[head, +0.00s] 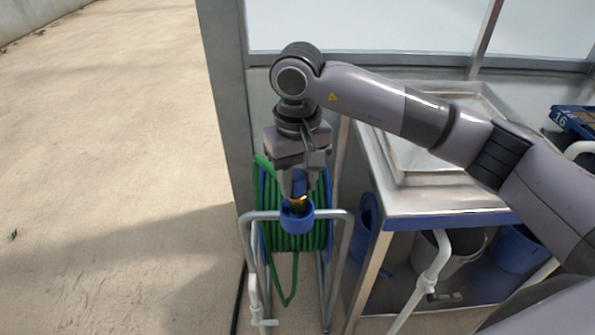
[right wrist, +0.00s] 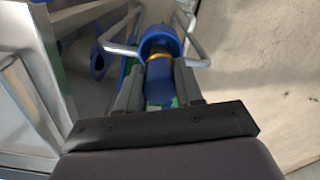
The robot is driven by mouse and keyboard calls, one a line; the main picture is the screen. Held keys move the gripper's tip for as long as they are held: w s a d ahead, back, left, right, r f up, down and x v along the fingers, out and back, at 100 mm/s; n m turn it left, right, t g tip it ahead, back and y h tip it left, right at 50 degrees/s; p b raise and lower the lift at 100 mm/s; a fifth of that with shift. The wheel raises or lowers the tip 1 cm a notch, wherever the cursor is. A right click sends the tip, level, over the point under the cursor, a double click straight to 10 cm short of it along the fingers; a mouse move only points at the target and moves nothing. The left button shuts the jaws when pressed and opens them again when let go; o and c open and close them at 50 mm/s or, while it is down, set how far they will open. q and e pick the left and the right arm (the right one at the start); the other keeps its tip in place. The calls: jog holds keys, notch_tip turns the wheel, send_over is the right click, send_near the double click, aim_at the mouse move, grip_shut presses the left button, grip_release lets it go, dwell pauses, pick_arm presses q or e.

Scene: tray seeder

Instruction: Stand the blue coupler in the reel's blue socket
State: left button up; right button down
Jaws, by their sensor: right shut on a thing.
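The blue coupler (right wrist: 159,88) with a yellow band sits between the fingers of my right gripper (head: 299,190), which is shut on it. In the head view the coupler is upright and mostly hidden by the fingers; its yellow band shows just above the blue socket (head: 297,220). The socket is a round blue cup on the reel's front top bar, and it also shows in the right wrist view (right wrist: 157,34). The coupler's lower end lines up with the socket's mouth and seems to enter it; how deep, I cannot tell. My left gripper is out of view.
The reel frame (head: 341,222) of grey tube carries a coiled green hose (head: 315,235). A metal bench (head: 445,200) stands close on the right, with buckets (head: 520,250) beneath. A wall post (head: 228,110) rises behind. Open floor (head: 110,180) lies left.

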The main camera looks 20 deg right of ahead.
aim_at(297, 201)
jog(key=shift+f, duration=0.8)
jog(key=shift+f+b, duration=0.1)
jog(key=shift+b, duration=0.25)
jog(key=shift+b, duration=0.35)
dwell(0.3)
jog(key=shift+f, duration=0.1)
dwell(0.5)
jog(key=shift+f+b, duration=0.3)
jog(key=shift+b, duration=0.15)
